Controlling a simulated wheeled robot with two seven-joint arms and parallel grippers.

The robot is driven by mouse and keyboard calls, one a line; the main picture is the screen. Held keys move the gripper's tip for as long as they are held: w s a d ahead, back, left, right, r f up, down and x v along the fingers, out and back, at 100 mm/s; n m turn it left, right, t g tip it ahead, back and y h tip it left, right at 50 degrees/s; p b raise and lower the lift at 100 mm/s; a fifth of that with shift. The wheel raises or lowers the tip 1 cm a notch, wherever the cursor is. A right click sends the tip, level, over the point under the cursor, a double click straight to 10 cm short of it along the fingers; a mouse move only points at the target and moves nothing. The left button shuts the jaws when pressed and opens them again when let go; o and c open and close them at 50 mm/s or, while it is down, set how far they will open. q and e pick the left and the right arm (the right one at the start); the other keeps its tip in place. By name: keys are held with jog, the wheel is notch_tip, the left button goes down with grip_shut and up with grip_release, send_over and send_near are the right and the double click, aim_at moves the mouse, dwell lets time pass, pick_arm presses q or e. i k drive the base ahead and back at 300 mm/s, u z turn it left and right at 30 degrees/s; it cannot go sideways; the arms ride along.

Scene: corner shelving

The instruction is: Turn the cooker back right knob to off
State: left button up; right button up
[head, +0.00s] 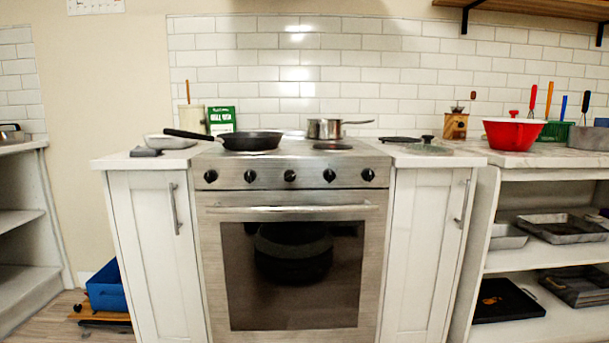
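The stainless steel cooker (295,203) stands straight ahead between two white cabinets. A row of several black knobs runs along its front panel: far left (211,176), second (250,176), middle (290,175), fourth (329,175) and far right (368,175). I cannot tell which of them is the back right one, and their pointer marks are too small to read. A black frying pan (252,141) sits on the front left of the hob. A steel saucepan (325,129) sits at the back right. Neither of my grippers is in view.
The oven handle (291,209) sticks out below the knobs. Cabinet handles (174,208) and (461,203) flank the cooker. A red pot (513,132) stands on the right counter. A blue bin (108,287) is on the floor at left. The space before the knobs looks clear.

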aim_at(289, 174)
jog(key=z, duration=1.7)
jog(key=i, duration=0.95)
jog(key=u, duration=1.15)
